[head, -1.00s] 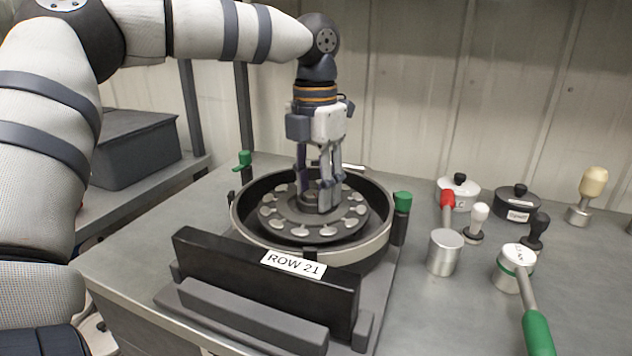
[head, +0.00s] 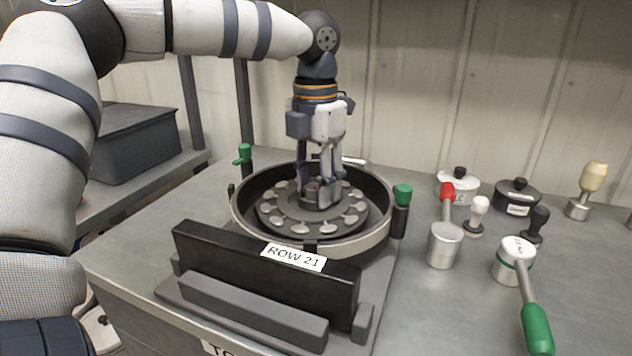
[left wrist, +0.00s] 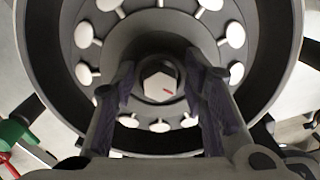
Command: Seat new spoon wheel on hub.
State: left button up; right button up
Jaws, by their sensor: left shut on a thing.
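The spoon wheel (head: 265,222) is a dark grey disc with several pale round spoons around its edge. It lies roughly level inside the round, open meter housing (head: 375,238). My left gripper (head: 320,198) points straight down over the wheel's middle and is shut on its raised centre. In the left wrist view, the fingers stand on both sides of the wheel's centre collar (left wrist: 160,45), and a pale hexagonal hub end (left wrist: 158,82) with a small red mark shows between them. The wheel's underside is hidden, so I cannot tell how fully it sits on the hub. My right gripper is out of view.
A black block labelled ROW 21 (head: 200,246) stands before the housing. Green-topped posts (head: 402,196) flank it. To the right are a red-handled metal cylinder (head: 445,246), a green-handled tool (head: 537,328), lidded pots (head: 518,196) and small knobbed pieces. A dark bin (head: 140,145) sits at left.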

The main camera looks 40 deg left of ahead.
pick_arm(q)
jog(key=shift+f, duration=0.25)
dwell(0.4)
jog(key=o, duration=1.2)
jog(key=c, duration=0.3)
jog(key=shift+c, duration=0.5)
jog(key=shift+c, duration=0.9)
jog(key=shift+o, duration=1.3)
